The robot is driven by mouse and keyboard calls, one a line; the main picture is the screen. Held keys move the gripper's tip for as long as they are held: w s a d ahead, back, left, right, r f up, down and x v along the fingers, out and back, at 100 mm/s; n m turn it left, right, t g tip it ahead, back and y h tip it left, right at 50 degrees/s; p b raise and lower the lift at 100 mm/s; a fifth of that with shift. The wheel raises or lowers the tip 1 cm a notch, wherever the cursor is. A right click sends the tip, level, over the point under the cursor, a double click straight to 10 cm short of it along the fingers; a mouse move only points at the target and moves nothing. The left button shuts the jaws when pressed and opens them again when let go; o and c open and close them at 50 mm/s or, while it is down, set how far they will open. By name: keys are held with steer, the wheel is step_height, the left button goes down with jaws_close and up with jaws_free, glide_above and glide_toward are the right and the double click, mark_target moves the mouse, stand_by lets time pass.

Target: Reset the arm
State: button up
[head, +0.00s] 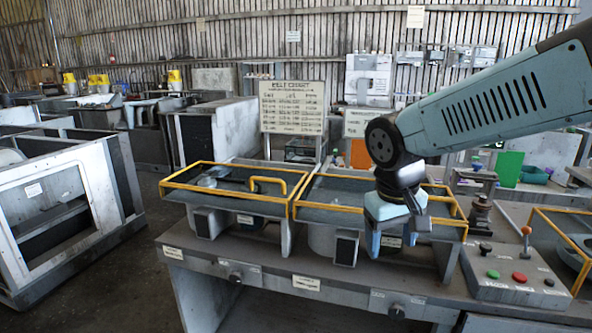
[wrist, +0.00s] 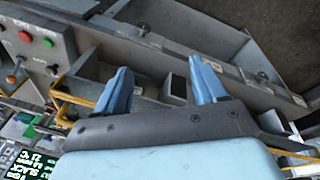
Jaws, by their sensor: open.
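My arm reaches in from the right in the head view, and its wrist bends down over the bench. My gripper (wrist: 163,85) shows in the wrist view with two blue fingers spread apart and nothing between them. In the head view my gripper (head: 391,240) points down at the right part of the middle yellow-railed bay (head: 325,190). I cannot tell whether the fingers touch the bay or its rail.
A control box (head: 515,278) with red and green buttons and a lever stands right of my gripper. Another yellow-railed bay (head: 225,203) lies to the left. A belt chart sign (head: 292,107) stands behind.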

steer(key=s+d+r+m+t+y, duration=0.1)
steer(key=s+d+r+m+t, duration=0.1)
steer(key=s+d+r, duration=0.3)
steer(key=shift+s+d+r+m+t, duration=0.4)
steer(key=shift+s+r+t, duration=0.15)
steer(key=shift+t, duration=0.25)
steer(key=shift+d, duration=0.1)
